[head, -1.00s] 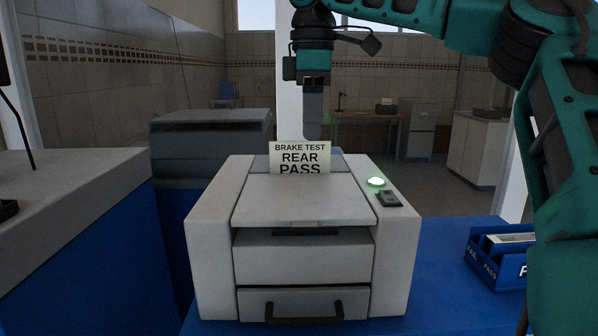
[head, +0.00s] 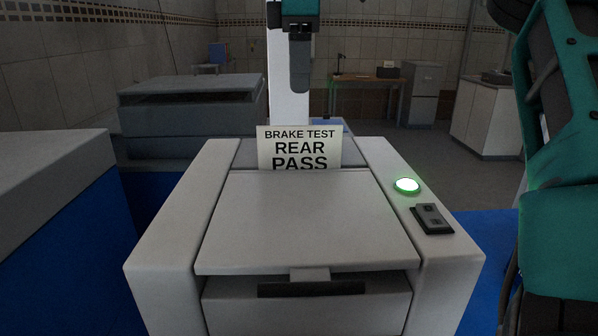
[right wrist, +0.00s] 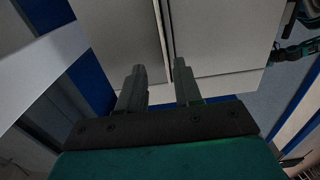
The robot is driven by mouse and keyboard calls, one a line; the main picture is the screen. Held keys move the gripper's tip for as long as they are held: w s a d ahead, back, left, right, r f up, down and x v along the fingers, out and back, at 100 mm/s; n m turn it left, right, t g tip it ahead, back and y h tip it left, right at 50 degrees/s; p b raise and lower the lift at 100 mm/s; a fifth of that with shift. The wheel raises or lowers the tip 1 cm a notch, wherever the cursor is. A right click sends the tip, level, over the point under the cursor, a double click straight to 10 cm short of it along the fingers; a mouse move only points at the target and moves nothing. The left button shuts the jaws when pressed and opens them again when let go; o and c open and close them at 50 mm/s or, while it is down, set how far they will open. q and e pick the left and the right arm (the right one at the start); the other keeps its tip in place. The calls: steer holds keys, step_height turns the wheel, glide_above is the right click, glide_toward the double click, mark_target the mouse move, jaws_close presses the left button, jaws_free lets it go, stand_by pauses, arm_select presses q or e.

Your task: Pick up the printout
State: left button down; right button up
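The printout (head: 299,148) is a cream sheet reading "BRAKE TEST REAR PASS". It stands upright out of the slot at the back of the grey-white printer (head: 305,215), and its lower edge is hidden in the slot. My right gripper (head: 300,85) hangs pointing down, above and apart from the printout in the head view. In the right wrist view its two fingers (right wrist: 160,68) stand apart with nothing between them. A pale printer surface fills much of that view, and I cannot make out the printout there. My left gripper is not in view.
A green lit button (head: 407,186) and a black switch (head: 432,219) are on the printer's right side. A blue-sided counter (head: 50,190) stands left, and a dark grey machine (head: 200,110) stands behind. Blue tabletop (head: 490,250) shows right of the printer.

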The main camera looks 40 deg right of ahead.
mark_target(300, 148)
steer(key=f, duration=1.2)
steer(key=shift+s+a+f, duration=0.1)
steer(key=shift+s+f, duration=0.1)
jaws_close()
